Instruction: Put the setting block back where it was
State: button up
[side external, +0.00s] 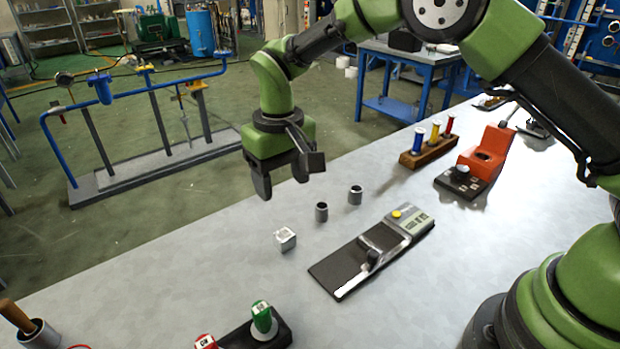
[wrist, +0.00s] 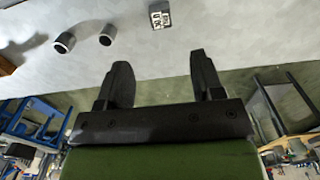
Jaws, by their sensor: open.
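The setting block, which I take to be the small silvery cube (side external: 285,238), sits on the grey table (side external: 190,265) to the left of a flat dark device. In the wrist view the cube (wrist: 159,15) shows dark markings on one face and lies beyond the fingertips. My gripper (side external: 283,186) is open and empty, above the table's far edge and up from the cube. Its two dark fingers (wrist: 160,75) are apart with nothing between them. Nothing in these frames marks the block's earlier place.
Two small metal cylinders (side external: 321,211) (side external: 355,194) stand near the cube. The flat device (side external: 370,252) has a yellow button. Green and red-topped items (side external: 262,318) sit at the front. A wooden rack (side external: 428,152) and orange holder (side external: 486,150) stand at right. Table left of the cube is clear.

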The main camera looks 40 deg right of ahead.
jog(key=s+d+r+m+t, duration=0.1)
jog(key=s+d+r, duration=0.15)
jog(key=r, duration=0.25)
jog(key=s+d+r+t+y, duration=0.1)
jog(key=s+d+r, duration=0.15)
jog(key=r, duration=0.25)
jog(key=s+d+r+m+t, duration=0.1)
jog(key=s+r, duration=0.2)
jog(key=r, duration=0.2)
jog(key=s+d+r+m+t, duration=0.1)
jog(key=s+d+t, duration=0.1)
jog(key=s, duration=0.6)
jog(key=s+d+r+m+t+y, duration=0.1)
jog(key=s+d+t, duration=0.1)
jog(key=s, duration=0.6)
jog(key=shift+d+r, duration=0.25)
jog(key=shift+r, duration=0.1)
